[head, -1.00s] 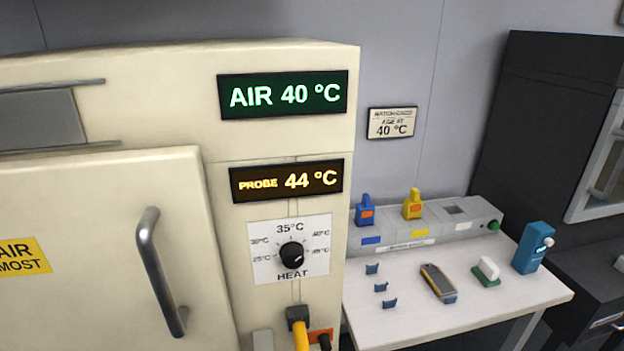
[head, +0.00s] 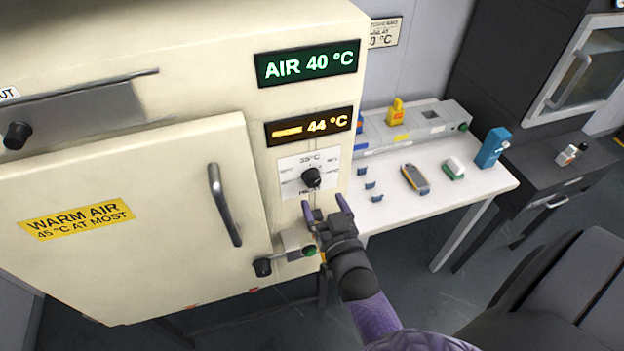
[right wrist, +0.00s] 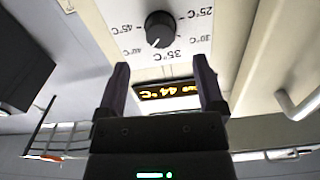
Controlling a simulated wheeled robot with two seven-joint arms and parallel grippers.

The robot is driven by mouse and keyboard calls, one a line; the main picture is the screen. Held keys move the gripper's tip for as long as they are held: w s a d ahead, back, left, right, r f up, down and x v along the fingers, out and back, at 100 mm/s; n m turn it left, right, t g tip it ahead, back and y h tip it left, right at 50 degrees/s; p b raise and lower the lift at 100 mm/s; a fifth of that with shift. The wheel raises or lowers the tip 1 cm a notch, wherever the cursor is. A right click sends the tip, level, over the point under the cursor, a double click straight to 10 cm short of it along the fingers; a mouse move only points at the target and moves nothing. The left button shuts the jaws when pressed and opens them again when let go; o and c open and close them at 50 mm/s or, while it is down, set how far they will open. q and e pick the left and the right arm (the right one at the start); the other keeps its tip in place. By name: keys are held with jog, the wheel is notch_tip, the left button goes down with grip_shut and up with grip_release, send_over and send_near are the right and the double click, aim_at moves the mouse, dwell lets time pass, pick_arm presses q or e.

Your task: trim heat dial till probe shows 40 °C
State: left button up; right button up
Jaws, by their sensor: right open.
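The black heat dial (head: 312,178) sits on its white scale plate on the cream oven front. It shows upside down in the right wrist view (right wrist: 161,30), a pale mark at its edge between 35 and 40. The probe display (head: 309,127) reads 44 °C in amber; it also shows in the right wrist view (right wrist: 167,90). The air display (head: 307,65) above reads 40 °C in green. My right gripper (head: 324,204) is open and empty, just below the dial and apart from it. My left gripper is not in view.
The oven door handle (head: 225,205) juts out left of the dial. A green-buttoned switch (head: 308,250) and a black knob (head: 263,267) sit low on the front. A white bench (head: 440,195) with small devices stands to the right. A dark chair (head: 570,295) is at lower right.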

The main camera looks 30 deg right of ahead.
aim_at(314, 183)
jog(key=x, duration=0.5)
jog(key=shift+w+f, duration=0.1)
jog(key=shift+w, duration=0.2)
grip_shut()
